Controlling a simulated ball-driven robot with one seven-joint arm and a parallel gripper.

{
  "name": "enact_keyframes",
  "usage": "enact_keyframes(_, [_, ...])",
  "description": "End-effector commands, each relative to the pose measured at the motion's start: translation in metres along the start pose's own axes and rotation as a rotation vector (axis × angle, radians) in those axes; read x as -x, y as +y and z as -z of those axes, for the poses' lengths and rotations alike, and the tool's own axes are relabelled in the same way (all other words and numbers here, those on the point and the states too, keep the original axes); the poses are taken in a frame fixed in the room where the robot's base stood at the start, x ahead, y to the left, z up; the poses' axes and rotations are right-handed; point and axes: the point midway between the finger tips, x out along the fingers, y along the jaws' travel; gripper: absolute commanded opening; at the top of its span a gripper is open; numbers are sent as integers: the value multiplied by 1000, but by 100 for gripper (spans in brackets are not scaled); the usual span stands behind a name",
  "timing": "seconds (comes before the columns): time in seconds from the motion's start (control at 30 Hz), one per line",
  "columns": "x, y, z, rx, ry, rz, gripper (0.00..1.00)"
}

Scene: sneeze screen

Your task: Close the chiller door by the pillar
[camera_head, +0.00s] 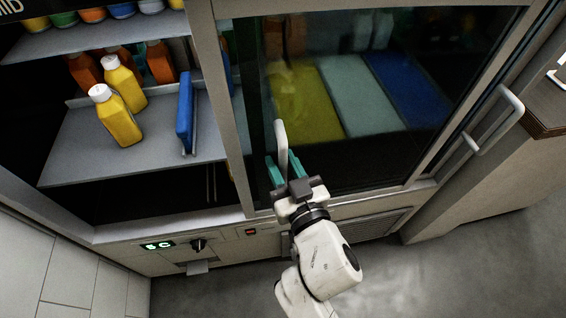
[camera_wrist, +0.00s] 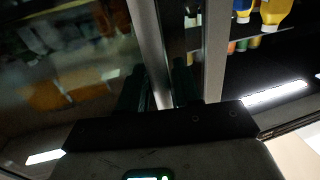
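The chiller has a sliding glass door (camera_head: 350,110) with a pale upright bar handle (camera_head: 281,146) near its left edge. The opening to the left of this door is uncovered and shows shelves. My gripper (camera_head: 282,168) is at the lower part of the handle, with one teal finger on each side of it. The fingers stand apart, and the bar lies between them. In the wrist view a grey bar (camera_wrist: 149,45) runs down between my dark fingers (camera_wrist: 160,92). Contact with the bar cannot be made out. The handle's lower end is hidden by my gripper.
Yellow bottles (camera_head: 121,117) and a blue upright item (camera_head: 185,112) stand on the shelf (camera_head: 75,150) in the uncovered opening. A second handle (camera_head: 498,122) is at the right. A counter (camera_head: 545,105) stands beyond it. White tiles (camera_head: 50,265) are at lower left. Grey floor (camera_head: 450,270) is clear.

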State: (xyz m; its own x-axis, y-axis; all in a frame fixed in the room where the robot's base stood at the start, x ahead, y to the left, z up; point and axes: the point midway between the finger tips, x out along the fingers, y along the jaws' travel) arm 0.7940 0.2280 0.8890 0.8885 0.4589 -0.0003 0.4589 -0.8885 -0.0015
Motion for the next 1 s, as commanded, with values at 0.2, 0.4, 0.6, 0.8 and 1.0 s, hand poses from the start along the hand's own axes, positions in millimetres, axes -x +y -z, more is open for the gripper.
enact_keyframes(0.2, [0,0,0,0,0,0,11])
enact_keyframes(0.4, [0,0,0,0,0,0,0])
enact_keyframes(0.6, [0,0,0,0,0,0,0])
enact_keyframes(0.8, [0,-2,-1,0,0,0,0])
enact_keyframes(1.0, [-6,-19,-5,-1,4,4,0])
